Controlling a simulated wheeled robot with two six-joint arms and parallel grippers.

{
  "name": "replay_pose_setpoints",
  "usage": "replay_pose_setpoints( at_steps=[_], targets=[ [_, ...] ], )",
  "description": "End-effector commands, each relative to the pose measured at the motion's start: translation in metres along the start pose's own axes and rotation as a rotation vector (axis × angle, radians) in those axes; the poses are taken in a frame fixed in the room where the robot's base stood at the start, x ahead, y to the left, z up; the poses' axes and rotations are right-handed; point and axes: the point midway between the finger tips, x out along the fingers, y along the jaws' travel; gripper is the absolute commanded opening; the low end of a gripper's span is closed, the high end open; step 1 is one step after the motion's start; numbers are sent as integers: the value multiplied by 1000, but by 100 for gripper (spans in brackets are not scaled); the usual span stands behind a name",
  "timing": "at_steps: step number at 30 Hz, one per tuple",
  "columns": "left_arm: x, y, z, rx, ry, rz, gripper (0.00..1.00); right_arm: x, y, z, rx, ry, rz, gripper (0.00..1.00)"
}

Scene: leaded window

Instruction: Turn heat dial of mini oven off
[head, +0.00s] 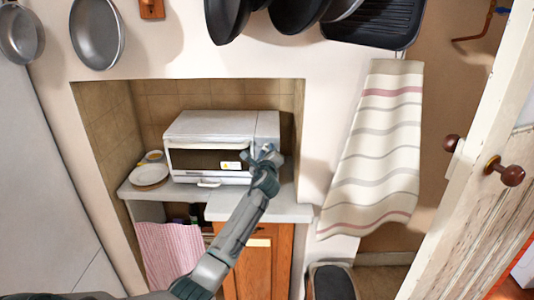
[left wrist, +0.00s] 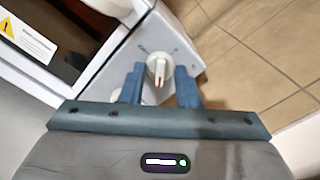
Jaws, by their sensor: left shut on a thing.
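The white mini oven (head: 205,128) stands in a tiled alcove, its control panel on the right side of its front. My left gripper (head: 265,155) is at that panel and hides the dials in the head view. In the left wrist view, a white heat dial (left wrist: 158,67) with a red mark on its knob sits between the fingertips of my left gripper (left wrist: 160,76). The gripper is shut on this dial. The red mark points toward the bottom of the picture. My right gripper is not in view.
White plates (head: 149,174) sit left of the oven on the counter (head: 280,212). A striped towel (head: 378,150) hangs at right, near an open door (head: 480,190). Pans (head: 97,35) hang above. A pink cloth (head: 170,248) hangs below the counter.

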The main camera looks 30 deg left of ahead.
Motion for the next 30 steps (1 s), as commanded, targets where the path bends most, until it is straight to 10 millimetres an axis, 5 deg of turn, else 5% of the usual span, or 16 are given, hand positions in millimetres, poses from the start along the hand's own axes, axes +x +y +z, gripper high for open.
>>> replay_pose_setpoints(
  at_steps=[11,30],
  targets=[
    [0,1,-1,-99,-1,0,6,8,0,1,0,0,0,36],
    [0,2,-2,-670,-1,0,6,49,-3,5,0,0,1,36]
  ],
)
